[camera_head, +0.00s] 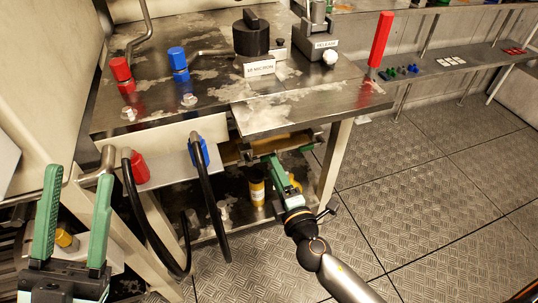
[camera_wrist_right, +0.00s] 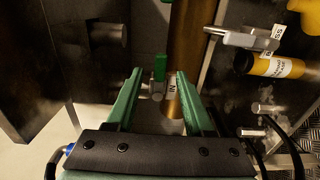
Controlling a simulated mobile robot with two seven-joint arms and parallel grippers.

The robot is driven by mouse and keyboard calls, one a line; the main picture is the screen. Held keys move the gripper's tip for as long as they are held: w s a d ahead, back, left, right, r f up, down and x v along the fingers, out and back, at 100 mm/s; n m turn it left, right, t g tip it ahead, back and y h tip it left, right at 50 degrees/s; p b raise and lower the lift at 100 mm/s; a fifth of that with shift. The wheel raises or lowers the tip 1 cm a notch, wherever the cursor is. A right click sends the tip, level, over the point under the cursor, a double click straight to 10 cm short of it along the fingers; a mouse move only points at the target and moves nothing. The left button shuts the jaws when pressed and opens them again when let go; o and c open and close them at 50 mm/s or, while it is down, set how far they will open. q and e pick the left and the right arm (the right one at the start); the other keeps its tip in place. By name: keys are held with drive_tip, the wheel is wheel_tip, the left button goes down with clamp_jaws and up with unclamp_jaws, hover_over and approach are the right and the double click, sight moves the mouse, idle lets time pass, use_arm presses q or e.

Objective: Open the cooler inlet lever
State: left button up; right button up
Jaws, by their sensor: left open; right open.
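A small green lever (camera_wrist_right: 160,66) shows in the right wrist view beside a brass-coloured cylinder (camera_wrist_right: 190,45). A white label, partly reading "IN", sits just right of it. My right gripper (camera_wrist_right: 159,76) is open, its green fingers on either side of the lever in the picture; contact is not visible. In the head view my right gripper (camera_head: 272,163) reaches under the worktop edge, and the lever cannot be made out there. My left gripper (camera_head: 72,215) is open and empty at the lower left, away from the lever.
The metal worktop (camera_head: 285,112) overhangs the right gripper. A yellow bottle (camera_head: 257,192) stands on the lower shelf and also shows in the wrist view (camera_wrist_right: 275,66). Black hoses (camera_head: 140,215) hang between the arms. The floor at right (camera_head: 420,200) is clear.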

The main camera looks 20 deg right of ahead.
drive_tip(key=shift+w, duration=2.6)
drive_tip(key=shift+c, duration=0.3)
clamp_jaws()
